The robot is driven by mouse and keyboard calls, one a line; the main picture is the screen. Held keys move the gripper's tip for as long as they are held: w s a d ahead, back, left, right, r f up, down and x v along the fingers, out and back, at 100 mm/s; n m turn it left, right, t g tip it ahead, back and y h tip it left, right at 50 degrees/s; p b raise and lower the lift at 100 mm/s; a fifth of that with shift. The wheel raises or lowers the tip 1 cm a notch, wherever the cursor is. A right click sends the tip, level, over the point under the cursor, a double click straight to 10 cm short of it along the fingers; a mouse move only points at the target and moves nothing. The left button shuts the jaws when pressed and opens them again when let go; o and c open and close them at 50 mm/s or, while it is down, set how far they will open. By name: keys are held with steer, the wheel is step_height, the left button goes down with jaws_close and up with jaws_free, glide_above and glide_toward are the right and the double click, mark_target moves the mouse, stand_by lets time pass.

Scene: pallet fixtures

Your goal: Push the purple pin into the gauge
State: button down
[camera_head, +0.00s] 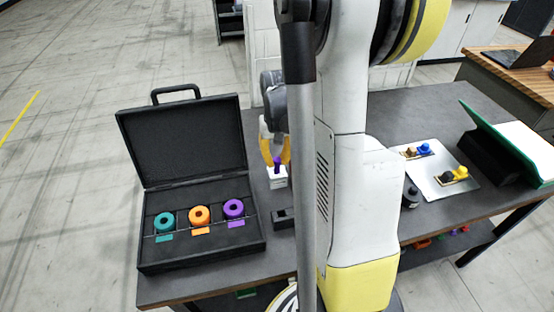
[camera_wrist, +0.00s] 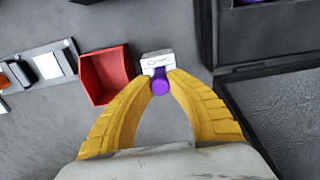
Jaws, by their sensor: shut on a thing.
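The purple pin (camera_head: 277,161) stands between the yellow fingertips of my gripper (camera_head: 275,150); my gripper is shut on it. In the wrist view the purple pin (camera_wrist: 160,83) shows between the fingertips (camera_wrist: 160,76). A small white block (camera_head: 278,180) is directly below the pin; it also shows in the wrist view (camera_wrist: 156,59). I cannot tell whether the pin is still seated in the block. A purple ring (camera_head: 233,208), which looks like the gauge, lies in the open black case (camera_head: 145,250), to the lower left of my gripper.
An orange ring (camera_head: 199,214) and a teal ring (camera_head: 164,221) lie beside the purple one. The case's raised lid (camera_head: 182,140) stands behind them. A red bin (camera_wrist: 104,75) is left of the block in the wrist view. A grey plate (camera_head: 437,178) is at right.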

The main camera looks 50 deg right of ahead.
steer(key=shift+f, duration=0.15)
steer(key=c, duration=0.8)
jaws_free()
step_height(320, 180, up, 9)
steer(key=p, duration=0.6)
jaws_close()
